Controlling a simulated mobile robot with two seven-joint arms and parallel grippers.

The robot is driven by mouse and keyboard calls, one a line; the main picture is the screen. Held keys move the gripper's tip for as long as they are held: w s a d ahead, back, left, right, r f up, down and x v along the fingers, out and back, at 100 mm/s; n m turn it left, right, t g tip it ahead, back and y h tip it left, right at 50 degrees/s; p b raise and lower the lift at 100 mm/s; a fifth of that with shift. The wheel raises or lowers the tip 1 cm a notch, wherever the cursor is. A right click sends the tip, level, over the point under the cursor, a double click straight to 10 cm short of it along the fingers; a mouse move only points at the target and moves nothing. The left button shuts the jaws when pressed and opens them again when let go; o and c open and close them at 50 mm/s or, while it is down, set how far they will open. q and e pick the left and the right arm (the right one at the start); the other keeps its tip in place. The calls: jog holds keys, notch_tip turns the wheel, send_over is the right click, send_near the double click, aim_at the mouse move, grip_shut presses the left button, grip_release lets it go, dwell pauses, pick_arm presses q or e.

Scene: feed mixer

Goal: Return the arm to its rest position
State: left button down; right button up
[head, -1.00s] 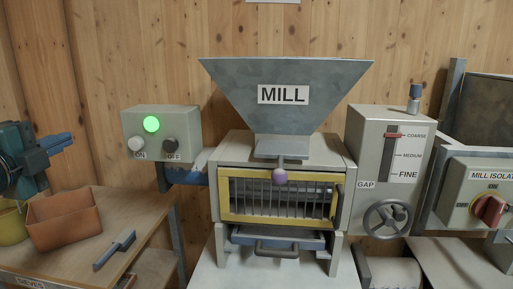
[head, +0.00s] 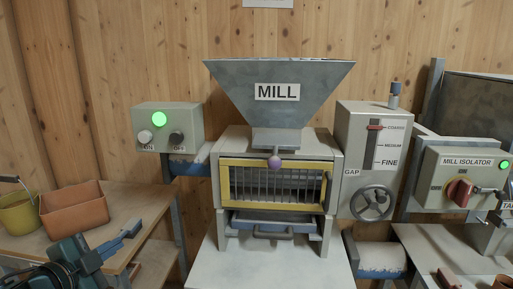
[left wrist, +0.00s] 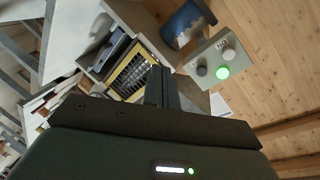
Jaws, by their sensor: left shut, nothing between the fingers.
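My left gripper (head: 132,228) is low at the left in the head view, in front of the wooden side table. Its blue-grey fingers are shut and hold nothing. In the left wrist view the closed dark fingers (left wrist: 160,85) point toward the mill, with no object between them. The dark arm behind the gripper runs out of the bottom left of the head view. My right gripper is in neither current view. The mill (head: 278,185) stands ahead, apart from the left gripper, with its yellow-framed guard (head: 225,190) in place.
An orange bin (head: 72,212) and an olive bucket (head: 18,215) stand on the side table (head: 150,192). The switch box (head: 160,142) shows a green light. The isolator box (head: 440,180) with a red knob is at the right. The space before the mill is clear.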

pick_arm(q)
jog(key=s+d+f+n+g, duration=0.2)
jog(key=s+d+f+n, duration=0.3)
jog(key=f, duration=0.8)
jog(key=s+d+f+n+g+p, duration=0.1)
jog(key=s+d+f+n+g, duration=0.1)
jog(key=s+d+f+n, duration=0.4)
jog(key=s+d+f, duration=0.5)
jog(key=s+f, duration=0.1)
jog(key=s, duration=0.2)
jog(key=shift+s+f, duration=0.4)
dwell(3.2)
